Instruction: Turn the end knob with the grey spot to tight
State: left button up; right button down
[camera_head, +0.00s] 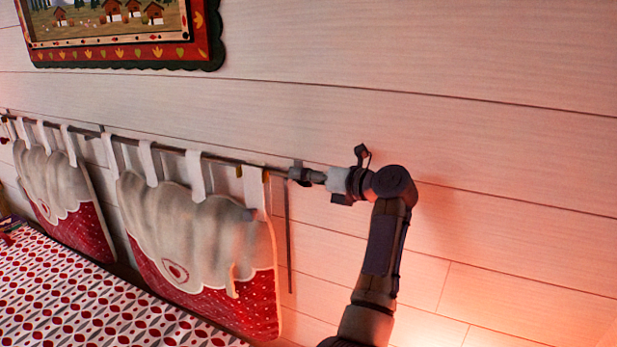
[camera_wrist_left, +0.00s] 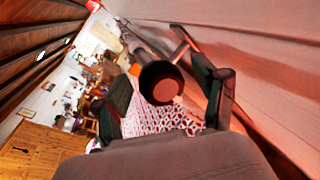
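A thin dark curtain rod (camera_head: 225,160) runs along the plank wall and carries red and white cushions on loops. Its right end meets my left gripper (camera_head: 304,175), whose arm rises from the lower edge. In the left wrist view the round end knob (camera_wrist_left: 162,88) is dark-rimmed with a reddish-brown face under warm light. I cannot make out a grey spot. My left gripper's dark fingers stand on both sides of the knob, with visible gaps, so it looks open around it. Contact further along is hidden. My right gripper is in neither view.
The plank wall (camera_head: 480,150) lies close behind the rod and my left gripper. The hanging cushion (camera_head: 215,235) is left of the gripper, above the patterned bed cover (camera_head: 70,295). A framed picture (camera_head: 120,55) hangs above. The wall right of the rod's end is bare.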

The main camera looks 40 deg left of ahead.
pick_arm(q)
jog(key=shift+r, duration=4.95)
jog(key=shift+r, duration=0.1)
